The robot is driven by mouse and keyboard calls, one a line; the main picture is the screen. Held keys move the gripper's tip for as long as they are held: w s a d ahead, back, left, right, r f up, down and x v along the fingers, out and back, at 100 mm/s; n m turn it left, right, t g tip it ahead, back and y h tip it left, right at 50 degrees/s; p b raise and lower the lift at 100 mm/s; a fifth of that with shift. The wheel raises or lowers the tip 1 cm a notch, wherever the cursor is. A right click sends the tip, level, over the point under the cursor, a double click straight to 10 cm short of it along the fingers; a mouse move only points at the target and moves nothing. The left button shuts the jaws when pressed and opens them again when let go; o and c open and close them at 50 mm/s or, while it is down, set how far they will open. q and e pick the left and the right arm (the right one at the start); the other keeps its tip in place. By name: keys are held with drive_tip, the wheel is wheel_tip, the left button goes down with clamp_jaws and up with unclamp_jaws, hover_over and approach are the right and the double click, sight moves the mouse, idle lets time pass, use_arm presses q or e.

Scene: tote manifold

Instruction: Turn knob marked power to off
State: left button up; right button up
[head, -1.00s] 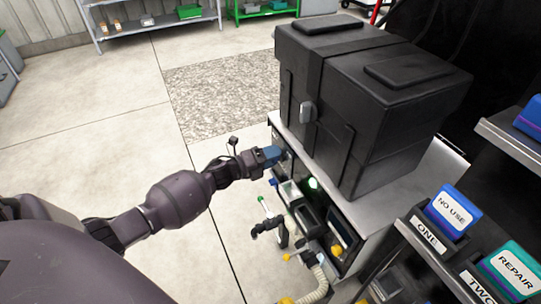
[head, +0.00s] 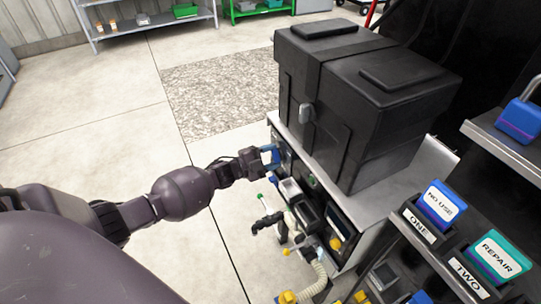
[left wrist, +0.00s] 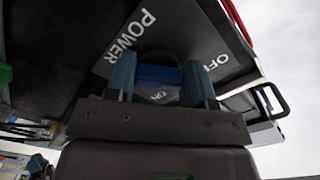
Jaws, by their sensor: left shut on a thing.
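My left gripper (head: 270,157) is at the upper left end of the machine's front panel. In the left wrist view the blue fingers of my left gripper (left wrist: 160,70) are shut on a blue knob (left wrist: 158,75), one on each side. The knob sits on a dark panel (left wrist: 190,28) with the word POWER to its upper left, OFF to its right and ON just below it in the picture. I cannot tell which mark the knob points at. In the head view the gripper mostly hides the knob. My right gripper is not in view.
A large black case (head: 365,100) stands on the machine's top. Below the gripper, the panel carries a dark round lamp (head: 312,181), and a ribbed hose (head: 318,278) hangs in front. The floor at left is clear.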

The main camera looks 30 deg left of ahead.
use_arm(q)
drive_tip(key=shift+n, duration=1.1)
drive_tip(key=o, duration=0.9)
drive_tip(key=p+v, duration=0.1)
drive_tip(key=v, duration=0.9)
drive_tip(key=shift+s+a+p, duration=0.2)
drive_tip(key=shift+s+p, duration=0.15)
drive_tip(key=shift+p, duration=0.05)
